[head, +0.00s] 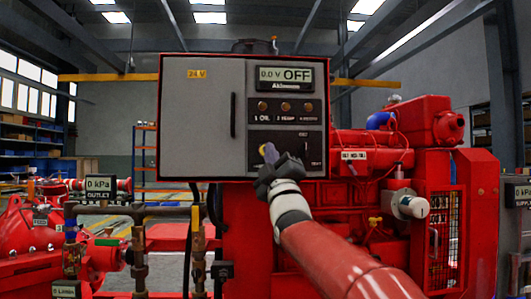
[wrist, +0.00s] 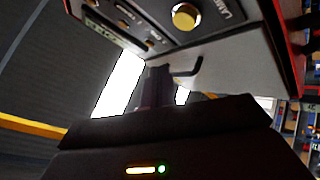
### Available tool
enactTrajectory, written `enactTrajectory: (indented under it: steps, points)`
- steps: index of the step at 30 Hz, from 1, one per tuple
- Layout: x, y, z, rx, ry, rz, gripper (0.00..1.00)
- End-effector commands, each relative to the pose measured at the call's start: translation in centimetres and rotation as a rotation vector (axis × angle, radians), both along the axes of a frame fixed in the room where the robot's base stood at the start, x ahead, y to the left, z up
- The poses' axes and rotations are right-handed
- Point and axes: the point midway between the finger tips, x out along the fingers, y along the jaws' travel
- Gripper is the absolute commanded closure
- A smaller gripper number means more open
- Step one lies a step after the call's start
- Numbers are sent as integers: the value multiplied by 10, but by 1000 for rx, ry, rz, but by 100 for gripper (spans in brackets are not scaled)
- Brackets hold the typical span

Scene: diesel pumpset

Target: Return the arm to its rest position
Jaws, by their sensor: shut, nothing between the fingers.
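My gripper (head: 278,167) is at the end of my raised arm, in front of the lower right part of the control panel (head: 203,110) in the head view. The gripper is dark and shut, with nothing held. The panel display (head: 286,77) reads 0.0 V OFF.
The red diesel engine (head: 425,120) stands to the right behind my arm. A red pump (head: 40,240) and brass-coloured pipework (head: 138,250) are at the lower left. A gauge box reading 0 kPa OUTLET (head: 98,190) stands there. Shelves (head: 30,140) line the far left wall.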

Motion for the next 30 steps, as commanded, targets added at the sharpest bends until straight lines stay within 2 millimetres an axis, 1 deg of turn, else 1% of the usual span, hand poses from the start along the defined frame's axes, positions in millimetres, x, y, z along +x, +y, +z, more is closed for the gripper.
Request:
enactTrajectory:
  steps: [13,14,17,20,23,24,26,27,29,30]
  points:
    - [-1,0,0,1,12,3,100]
    - [-2,1,-1,4,27,6,100]
    - [-8,2,-13,25,151,31,100]
    - [-25,-2,-45,89,387,56,100]
    - [-60,-15,-100,212,680,56,100]
    - [-77,-22,-125,270,795,46,100]
    - [-105,-32,-162,358,947,26,100]
    - [-124,-39,-185,420,1040,8,100]
    - [-155,-48,-219,510,1167,-24,100]
    - [-177,-53,-241,572,1247,-47,100]
